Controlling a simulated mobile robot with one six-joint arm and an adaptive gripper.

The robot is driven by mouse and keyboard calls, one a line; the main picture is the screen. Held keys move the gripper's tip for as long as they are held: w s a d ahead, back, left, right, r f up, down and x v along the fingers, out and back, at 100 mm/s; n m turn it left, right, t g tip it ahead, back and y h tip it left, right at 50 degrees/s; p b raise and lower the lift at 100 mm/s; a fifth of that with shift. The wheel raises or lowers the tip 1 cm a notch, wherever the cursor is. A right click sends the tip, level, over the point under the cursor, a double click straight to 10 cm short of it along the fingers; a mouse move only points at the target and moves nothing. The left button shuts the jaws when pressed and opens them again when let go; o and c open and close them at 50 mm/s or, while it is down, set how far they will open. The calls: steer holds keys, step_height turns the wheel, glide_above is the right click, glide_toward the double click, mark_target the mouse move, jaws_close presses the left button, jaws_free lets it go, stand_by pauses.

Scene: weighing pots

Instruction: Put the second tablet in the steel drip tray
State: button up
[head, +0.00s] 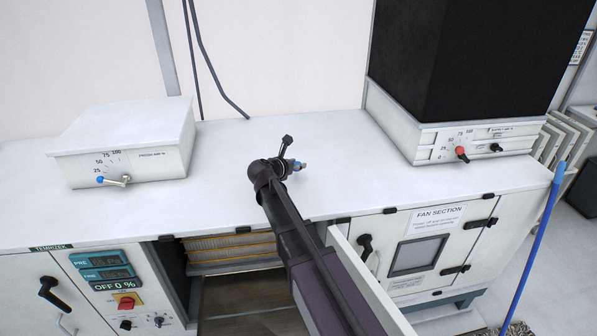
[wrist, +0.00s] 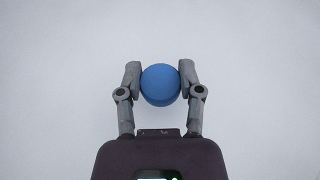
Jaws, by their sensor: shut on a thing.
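My gripper (wrist: 160,76) is shut on a round blue tablet (wrist: 160,86), with one finger against each side of it in the wrist view. In the head view my gripper (head: 289,164) is over the white top of the long cabinet, and a small bit of the blue tablet (head: 298,165) shows at its right. Only white surface lies behind the tablet in the wrist view; its height above that surface cannot be told. A brownish-grey flat floor (head: 235,300) shows inside the open cabinet bay; I cannot tell whether this is the steel drip tray. No other tablet shows.
A white damper box (head: 125,145) with a blue-knobbed lever stands at the left. Another box (head: 450,135) with a red knob stands under a black duct at the right. An open door (head: 370,280) juts out beside the bay. A blue pole (head: 535,245) leans at the right.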

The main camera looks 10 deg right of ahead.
mark_target(297, 176)
steer(key=shift+w+d+f+b, duration=0.1)
steer(key=shift+w+f+b, duration=0.15)
steer(key=shift+f+b, duration=0.25)
steer(key=shift+w+f+b, duration=0.25)
steer(key=shift+f+b, duration=0.15)
steer(key=shift+f, duration=0.05)
steer(key=shift+f+b, duration=0.9)
steer(key=o, duration=1)
steer(key=shift+c, duration=0.2)
steer(key=shift+s+a+r, duration=0.3)
steer(key=shift+s, duration=0.05)
steer(key=p+v, duration=0.4)
steer(key=v, duration=0.5)
steer(key=shift+s+a+r, duration=0.1)
steer(key=shift+s+a, duration=0.1)
steer(key=shift+s+a+r, duration=0.2)
steer(key=shift+s+a, duration=0.25)
steer(key=shift+a, duration=0.05)
